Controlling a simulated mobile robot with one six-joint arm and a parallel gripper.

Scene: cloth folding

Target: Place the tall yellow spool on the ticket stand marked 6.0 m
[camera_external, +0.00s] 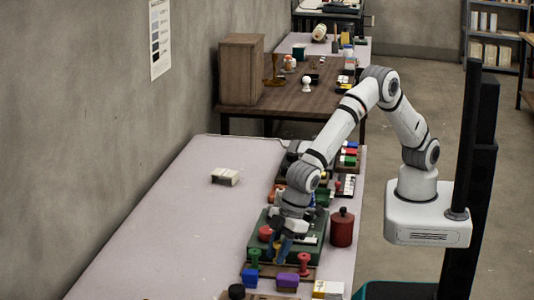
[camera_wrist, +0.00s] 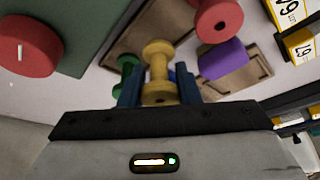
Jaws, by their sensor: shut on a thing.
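The yellow spool (camera_wrist: 158,58) stands between the two blue fingers of my gripper (camera_wrist: 158,88) in the wrist view, and the gripper is shut on it. In the external view my gripper (camera_external: 283,245) points down over the wooden tray (camera_external: 272,270), and the yellow spool cannot be made out there. Yellow-and-white ticket stands (camera_wrist: 284,12) show at the upper right of the wrist view, apart from the spool. Their printing is turned and cut off, so I cannot read a full mark. In the external view a yellow-and-white stand (camera_external: 328,289) is at the table's front right.
A green spool (camera_wrist: 125,72) is just left of the yellow one, and a red spool (camera_wrist: 219,18) is to its right. A purple block (camera_wrist: 222,60) is near. A green case (camera_external: 311,238) and a red canister (camera_external: 342,228) stand behind. The table's left side is largely clear.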

